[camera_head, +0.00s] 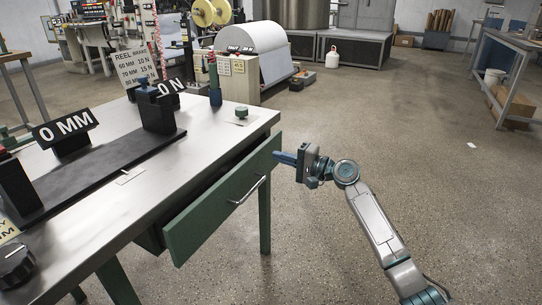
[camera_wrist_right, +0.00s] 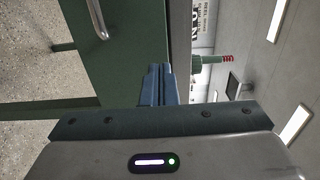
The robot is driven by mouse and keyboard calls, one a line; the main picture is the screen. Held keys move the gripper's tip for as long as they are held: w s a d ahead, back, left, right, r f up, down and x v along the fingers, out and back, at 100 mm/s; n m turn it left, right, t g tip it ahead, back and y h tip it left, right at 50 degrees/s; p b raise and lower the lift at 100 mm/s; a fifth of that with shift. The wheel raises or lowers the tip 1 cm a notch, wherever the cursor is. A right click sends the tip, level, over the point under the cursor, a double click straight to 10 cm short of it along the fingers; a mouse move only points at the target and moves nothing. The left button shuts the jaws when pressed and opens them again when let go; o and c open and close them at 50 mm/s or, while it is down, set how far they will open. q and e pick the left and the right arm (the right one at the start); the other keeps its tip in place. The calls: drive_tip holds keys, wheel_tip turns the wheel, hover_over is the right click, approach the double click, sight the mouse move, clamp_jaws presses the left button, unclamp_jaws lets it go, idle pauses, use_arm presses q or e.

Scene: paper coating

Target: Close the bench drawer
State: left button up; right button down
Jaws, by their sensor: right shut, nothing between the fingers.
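The bench drawer (camera_head: 222,202) has a green front with a silver bar handle (camera_head: 248,190). It stands out from under the metal-topped bench (camera_head: 190,165), with a gap behind its front. My right gripper (camera_head: 277,157) is shut and empty. Its blue fingertips are at the right end of the drawer front, near its upper edge; I cannot tell if they touch. In the right wrist view the shut fingers (camera_wrist_right: 158,72) point at the green drawer front (camera_wrist_right: 125,60), and the handle (camera_wrist_right: 97,18) is at the upper left. My left gripper is not in view.
On the bench are a black fixture with a "0 MM" display (camera_head: 66,128), a "0 N" display (camera_head: 171,87), a dark knob (camera_head: 14,265) and a small green weight (camera_head: 241,113). A large paper roll (camera_head: 255,38) stands behind. The floor right of the drawer is clear.

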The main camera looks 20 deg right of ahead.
sight(262, 150)
drive_tip(key=x, duration=0.3)
drive_tip(key=shift+w+a, duration=0.25)
drive_tip(key=shift+w+a, duration=0.15)
drive_tip(key=shift+w, duration=0.1)
drive_tip(key=x, duration=0.3)
drive_tip(key=shift+w+a, duration=0.2)
drive_tip(key=shift+w, duration=0.15)
drive_tip(key=shift+r, duration=0.15)
drive_tip(key=shift+r, duration=0.1)
